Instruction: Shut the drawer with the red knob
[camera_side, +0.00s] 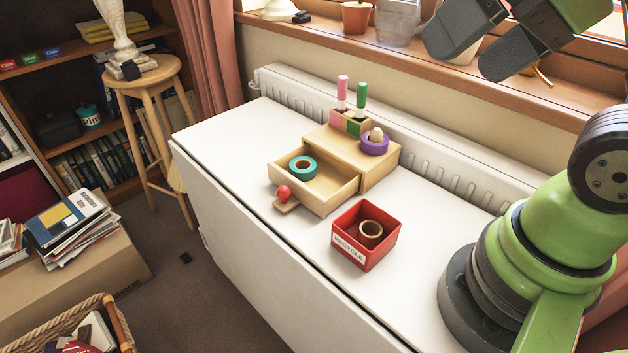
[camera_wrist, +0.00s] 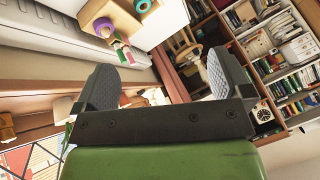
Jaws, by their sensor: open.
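The drawer (camera_side: 333,199) is light wood and stands pulled out of the wooden desk unit (camera_side: 378,175) toward the table's front side. Its red knob (camera_side: 283,192) is on the front face. A teal tape roll (camera_side: 303,168) lies inside the drawer. My gripper (camera_side: 489,51) is at the upper right in the side view, high above the table and well apart from the drawer. In the wrist view its two grey fingers (camera_wrist: 164,88) are spread with nothing between them. Part of the unit (camera_wrist: 112,15) shows at the top of the wrist view.
On the unit are a purple tape roll (camera_side: 374,147) with a pale object in it, and a holder (camera_side: 350,122) with a pink and a green marker. A red box (camera_side: 386,246) with a tape roll inside stands right of the drawer. A radiator (camera_side: 440,165) runs behind.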

